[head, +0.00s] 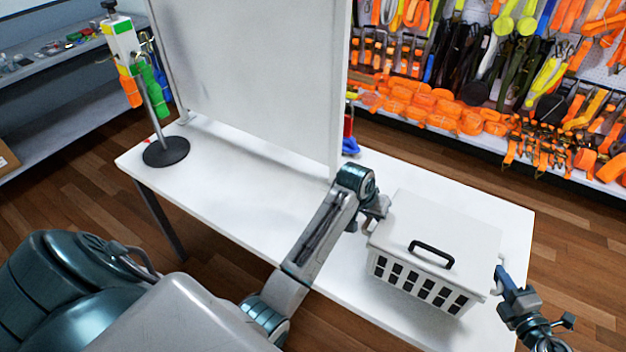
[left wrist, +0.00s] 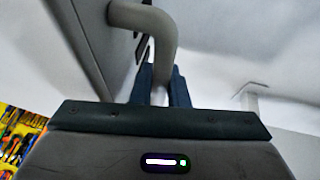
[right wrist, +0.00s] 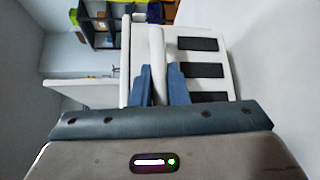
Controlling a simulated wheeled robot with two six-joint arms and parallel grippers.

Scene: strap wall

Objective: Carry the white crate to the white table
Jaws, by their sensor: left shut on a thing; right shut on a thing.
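The white crate (head: 440,232) has a lid with a black handle and rows of dark slots in its side. In the head view it is over the right part of the white table (head: 235,165); I cannot tell if it rests on the top or hangs just above. My left gripper (head: 376,214) is shut on the crate's left side handle, a bar that shows in the left wrist view (left wrist: 160,45). My right gripper (head: 502,282) is shut on the right side handle, also seen in the right wrist view (right wrist: 156,55). The crate's underside is hidden.
A tall white panel (head: 250,75) stands on the table left of the crate. A black round-based stand (head: 166,151) with orange and green items is at the table's left end. A wall of orange straps (head: 430,108) is behind. Bare tabletop lies left of the crate.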

